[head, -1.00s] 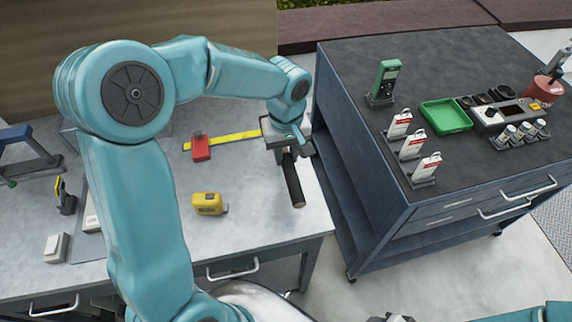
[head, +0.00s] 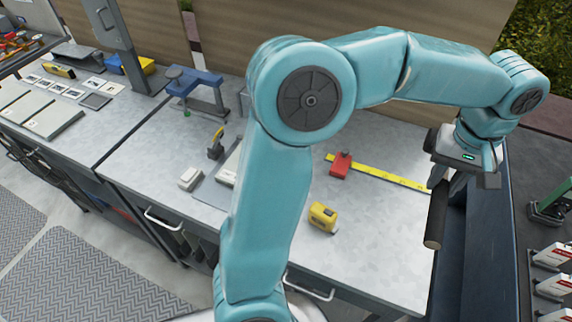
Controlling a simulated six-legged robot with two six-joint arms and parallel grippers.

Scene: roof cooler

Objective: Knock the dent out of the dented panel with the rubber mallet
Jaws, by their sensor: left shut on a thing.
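My left gripper (head: 458,182) is shut on a dark, thick cylindrical piece with a brown end, which looks like part of the rubber mallet (head: 437,215). It hangs near the bench's right edge, by the end of a yellow rule. The rest of the mallet is hidden by the gripper. A flat grey panel (head: 228,168) lies on the bench, partly behind my left arm; I can make out no dent on it. My right gripper is not in view.
A dark cabinet (head: 515,230) stands right. Flat pale panels (head: 40,115) lie far left.

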